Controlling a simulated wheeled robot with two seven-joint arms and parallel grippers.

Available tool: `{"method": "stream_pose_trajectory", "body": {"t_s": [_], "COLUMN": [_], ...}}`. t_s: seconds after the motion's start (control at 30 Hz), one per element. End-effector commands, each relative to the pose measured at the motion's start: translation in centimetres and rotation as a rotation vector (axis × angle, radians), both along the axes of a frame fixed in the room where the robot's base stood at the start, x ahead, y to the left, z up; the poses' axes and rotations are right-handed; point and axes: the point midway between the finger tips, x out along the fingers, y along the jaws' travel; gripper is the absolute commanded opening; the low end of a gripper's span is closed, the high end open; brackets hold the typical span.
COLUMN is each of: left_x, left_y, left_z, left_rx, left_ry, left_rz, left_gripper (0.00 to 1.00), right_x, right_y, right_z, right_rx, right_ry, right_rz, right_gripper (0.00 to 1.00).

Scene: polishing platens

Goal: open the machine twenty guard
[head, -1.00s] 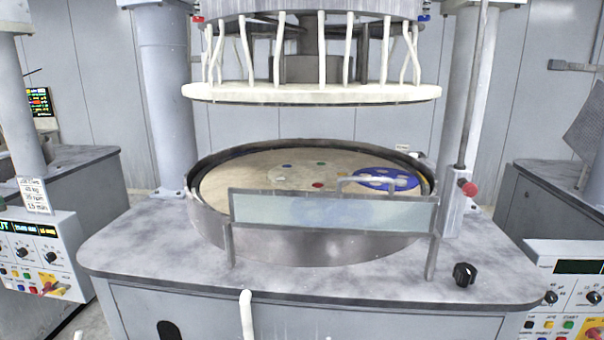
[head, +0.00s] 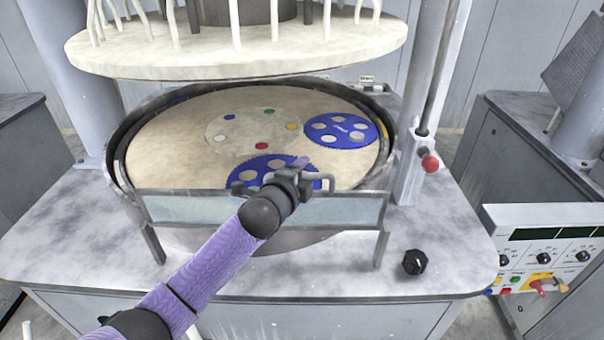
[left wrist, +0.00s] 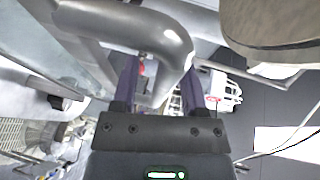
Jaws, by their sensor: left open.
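The guard (head: 355,209) is a clear panel in a metal frame, upright across the front of the round platen (head: 165,145). Its bent metal handle (head: 325,178) stands at the panel's top edge, partly hidden by my left gripper (head: 285,168). In the left wrist view the handle (left wrist: 150,28) looms large across the open fingers of that gripper (left wrist: 160,75). The fingers are not closed on it; I cannot tell whether the bar lies between them. My right gripper is not in view.
A white upper plate (head: 240,48) with rods hangs above the platen. Blue discs (head: 340,131) lie on the platen. A black knob (head: 415,262) sits on the worktop at front right. A red knob (head: 430,164) is on the right post. A control panel (head: 540,247) stands at right.

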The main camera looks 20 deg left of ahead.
Motion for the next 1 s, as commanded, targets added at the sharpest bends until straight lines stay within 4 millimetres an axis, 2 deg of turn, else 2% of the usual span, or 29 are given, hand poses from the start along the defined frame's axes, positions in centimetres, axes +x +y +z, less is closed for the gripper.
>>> {"method": "stream_pose_trajectory", "body": {"t_s": [0.13,0.37,0.6,0.63,1.0], "left_x": [0.68,0.72,0.70,0.70,0.69], "left_y": [-0.08,-0.09,-0.09,-0.09,-0.08], "left_z": [-0.13,-0.14,-0.15,-0.15,-0.18], "left_rx": [-0.001,-0.001,-0.001,-0.001,-0.001], "left_ry": [0.001,0.002,0.002,0.002,0.002], "left_rz": [0.000,0.000,0.000,0.000,0.001], "left_gripper": [0.56,0.56,0.05,0.00,0.00], "right_x": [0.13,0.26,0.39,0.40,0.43], "right_y": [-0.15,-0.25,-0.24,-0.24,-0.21], "right_z": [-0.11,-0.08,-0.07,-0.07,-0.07], "right_rx": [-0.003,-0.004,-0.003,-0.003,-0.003], "right_ry": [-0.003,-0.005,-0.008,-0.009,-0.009], "right_rz": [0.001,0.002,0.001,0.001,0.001], "right_gripper": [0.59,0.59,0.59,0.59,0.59]}}
